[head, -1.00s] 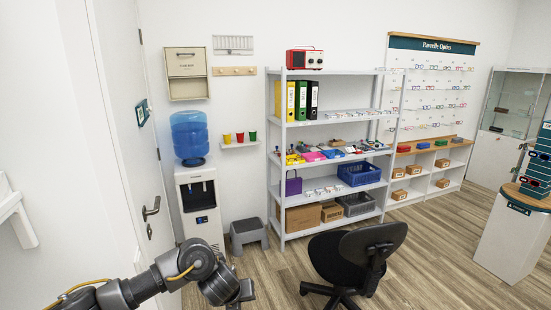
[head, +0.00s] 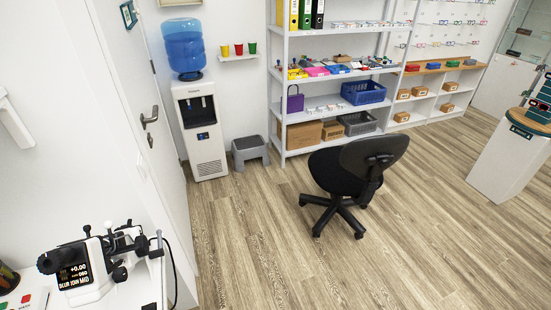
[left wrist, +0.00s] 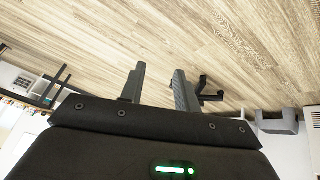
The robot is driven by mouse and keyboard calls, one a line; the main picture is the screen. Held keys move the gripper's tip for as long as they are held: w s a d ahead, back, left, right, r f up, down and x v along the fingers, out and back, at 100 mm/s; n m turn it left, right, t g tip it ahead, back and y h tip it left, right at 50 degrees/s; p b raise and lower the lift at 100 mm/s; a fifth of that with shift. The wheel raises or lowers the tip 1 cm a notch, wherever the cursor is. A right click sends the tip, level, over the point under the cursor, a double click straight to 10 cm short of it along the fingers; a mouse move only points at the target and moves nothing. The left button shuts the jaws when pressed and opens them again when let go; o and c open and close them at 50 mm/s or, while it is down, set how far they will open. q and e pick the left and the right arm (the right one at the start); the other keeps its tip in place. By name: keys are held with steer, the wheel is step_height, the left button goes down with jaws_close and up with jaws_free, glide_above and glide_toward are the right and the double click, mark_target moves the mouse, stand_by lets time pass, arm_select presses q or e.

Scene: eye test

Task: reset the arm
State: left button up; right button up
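My left gripper (left wrist: 158,75) shows in the left wrist view with its two dark fingers apart and nothing between them. Wood floor lies beyond the fingertips. A small dark shape just right of the right finger is partly hidden, and I cannot tell what it is. Neither arm shows in the head view, and my right gripper is in no view.
A lens-measuring instrument (head: 100,262) stands on a white surface at lower left. The door (head: 140,110), water cooler (head: 203,135) and grey step stool (head: 250,148) are at left. A black chair (head: 350,165) stands before the shelving (head: 281,100). Floor (head: 270,240) in front is clear.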

arm_select(q)
steer(key=s+a+f+n+y, duration=0.2)
steer(key=s+a+f, duration=0.3)
steer(key=s+a, duration=0.3)
steer(key=s+a+f+n+g+y, duration=0.1)
steer(key=s+a+f+n+y, duration=0.1)
steer(key=s+a+f, duration=0.3)
steer(key=s+a+f+n+y, duration=0.1)
steer(key=s+a+f+n, duration=0.2)
steer(key=s+a, duration=0.9)
steer(key=s+f, duration=0.2)
steer(key=s, duration=0.5)
steer(key=shift+a+g+y+b, duration=0.15)
steer(key=shift+g+y+b, duration=0.15)
steer(key=shift+y, duration=0.1)
